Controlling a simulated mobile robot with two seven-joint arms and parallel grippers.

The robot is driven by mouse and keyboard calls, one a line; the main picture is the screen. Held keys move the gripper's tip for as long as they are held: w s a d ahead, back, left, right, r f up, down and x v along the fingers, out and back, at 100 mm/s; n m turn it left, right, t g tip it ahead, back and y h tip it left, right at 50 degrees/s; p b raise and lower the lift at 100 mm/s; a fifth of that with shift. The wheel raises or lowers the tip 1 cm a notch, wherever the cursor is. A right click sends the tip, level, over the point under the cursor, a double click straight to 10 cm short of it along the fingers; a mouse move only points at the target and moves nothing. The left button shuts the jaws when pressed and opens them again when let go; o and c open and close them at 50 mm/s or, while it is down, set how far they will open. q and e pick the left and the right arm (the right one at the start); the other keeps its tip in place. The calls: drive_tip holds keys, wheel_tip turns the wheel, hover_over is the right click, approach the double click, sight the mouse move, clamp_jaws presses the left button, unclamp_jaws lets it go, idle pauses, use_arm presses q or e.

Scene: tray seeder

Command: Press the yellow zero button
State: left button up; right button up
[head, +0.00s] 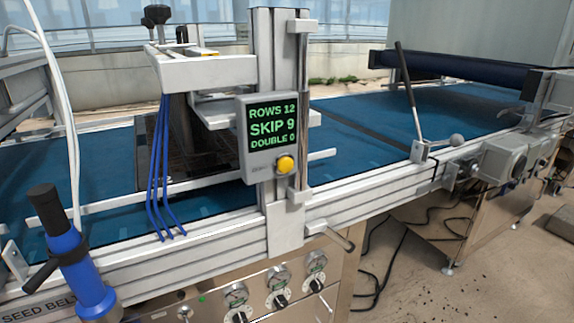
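The yellow button (285,164) is round and sits at the lower right of a grey display box (254,167), on the upright metal post of the seeder. Nothing covers or touches the button. The screen (273,127) on the box reads ROWS 12, SKIP 9, DOUBLE 0 in green letters. Neither my left nor my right gripper is in view.
A blue belt (357,123) runs behind the metal rail. Blue tubes (163,170) hang left of the box. A blue cylinder with a black top (78,255) stands at lower left. A lever (407,90) rises at right. Gauges (277,279) sit below.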

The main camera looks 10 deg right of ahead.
clamp_jaws()
idle(1.5)
